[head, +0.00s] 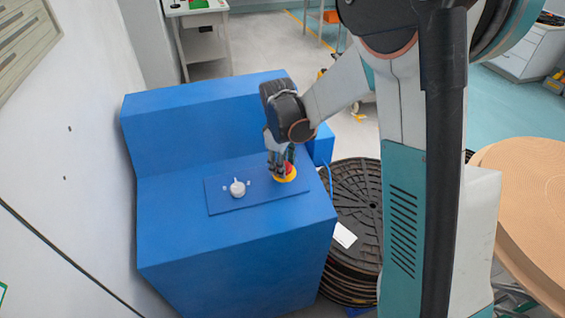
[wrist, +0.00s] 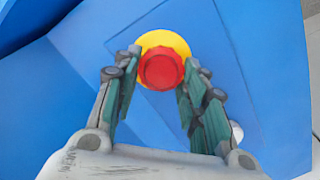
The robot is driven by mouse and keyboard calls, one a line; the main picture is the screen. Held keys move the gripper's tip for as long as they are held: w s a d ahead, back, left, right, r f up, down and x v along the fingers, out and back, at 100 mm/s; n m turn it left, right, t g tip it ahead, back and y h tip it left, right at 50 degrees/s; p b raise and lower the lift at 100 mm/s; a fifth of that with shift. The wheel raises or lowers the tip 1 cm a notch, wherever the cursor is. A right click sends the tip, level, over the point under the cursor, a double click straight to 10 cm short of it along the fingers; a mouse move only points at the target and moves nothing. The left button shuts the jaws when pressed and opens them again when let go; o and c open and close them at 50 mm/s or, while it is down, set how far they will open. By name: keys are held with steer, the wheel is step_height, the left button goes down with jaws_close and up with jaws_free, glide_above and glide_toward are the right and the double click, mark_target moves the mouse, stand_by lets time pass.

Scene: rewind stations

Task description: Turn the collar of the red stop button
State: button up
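The red stop button (wrist: 161,69) sits on a round yellow base (wrist: 165,42) on a blue panel. In the head view the red button (head: 288,170) and its yellow base (head: 286,178) show at the right end of the panel, partly hidden by my gripper. My gripper (head: 281,165) is right above it, pointing down. In the wrist view my gripper (wrist: 158,84) is open, with one finger on each side of the red button. I cannot tell whether the fingertips touch it.
A white knob (head: 237,188) stands on the same blue panel (head: 225,204), left of the button. The blue console (head: 180,230) rises in a raised block behind. A stack of dark round covers (head: 350,215) and a round wooden top (head: 530,200) stand to the right.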

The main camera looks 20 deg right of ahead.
steer(key=shift+m, duration=0.4)
steer(key=m, duration=0.2)
steer(key=shift+w+d+m, duration=0.1)
steer(key=shift+d+m, duration=0.05)
steer(key=shift+m, duration=0.25)
steer(key=shift+m+y, duration=0.3)
steer(key=shift+m, duration=1.5)
steer(key=shift+d, duration=0.1)
steer(key=o, duration=1.1)
steer(key=shift+r, duration=0.15)
steer(key=r, duration=1.1)
steer(key=shift+s+r, duration=0.25)
steer(key=shift+r, duration=0.1)
